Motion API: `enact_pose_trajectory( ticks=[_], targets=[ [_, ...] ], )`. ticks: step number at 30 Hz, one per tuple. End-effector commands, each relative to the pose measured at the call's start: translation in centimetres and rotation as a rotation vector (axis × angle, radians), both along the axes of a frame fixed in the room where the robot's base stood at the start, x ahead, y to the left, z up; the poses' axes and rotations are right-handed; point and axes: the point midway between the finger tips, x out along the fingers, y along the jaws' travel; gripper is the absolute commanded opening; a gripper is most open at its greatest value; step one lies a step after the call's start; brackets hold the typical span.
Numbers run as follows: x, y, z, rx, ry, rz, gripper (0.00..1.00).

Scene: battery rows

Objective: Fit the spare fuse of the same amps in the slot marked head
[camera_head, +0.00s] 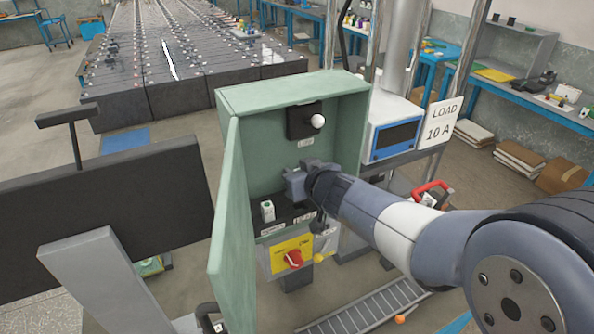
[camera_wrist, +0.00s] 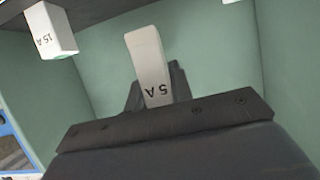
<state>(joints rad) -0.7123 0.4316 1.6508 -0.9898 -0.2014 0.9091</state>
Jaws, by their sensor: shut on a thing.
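My gripper (camera_head: 296,182) is inside the open green cabinet (camera_head: 236,150), above its black shelf. In the wrist view my gripper (camera_wrist: 157,85) is shut on a white fuse marked 5 A (camera_wrist: 147,58). Another white fuse, marked 15 A (camera_wrist: 52,32), is at the upper left of the wrist view, apart from the jaws. In the head view a white fuse (camera_head: 267,210) stands on the left of the shelf. Small labels (camera_head: 272,229) run along the shelf front, too small to read. My arm and gripper hide the shelf's right part, and I cannot make out the head slot.
A sign reading LOAD 10 A (camera_head: 441,122) is right of the cabinet. A black lamp holder with a white bulb (camera_head: 317,121) is on the back wall. A red rotary switch (camera_head: 292,259) is below the shelf. The cabinet door (camera_head: 228,230) stands open at left.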

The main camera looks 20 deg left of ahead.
Motion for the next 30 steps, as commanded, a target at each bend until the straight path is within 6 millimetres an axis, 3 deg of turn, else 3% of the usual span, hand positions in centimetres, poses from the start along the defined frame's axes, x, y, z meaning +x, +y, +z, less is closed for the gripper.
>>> enact_pose_trajectory(
  ticks=[3,9,30],
  targets=[
    [0.0,0.0,-1.7,-0.001,-0.001,0.0,0.0],
    [0.0,0.0,-3.2,0.0,0.0,0.0,0.0],
    [0.0,0.0,-3.3,0.001,-0.001,0.0,0.0]
  ],
)
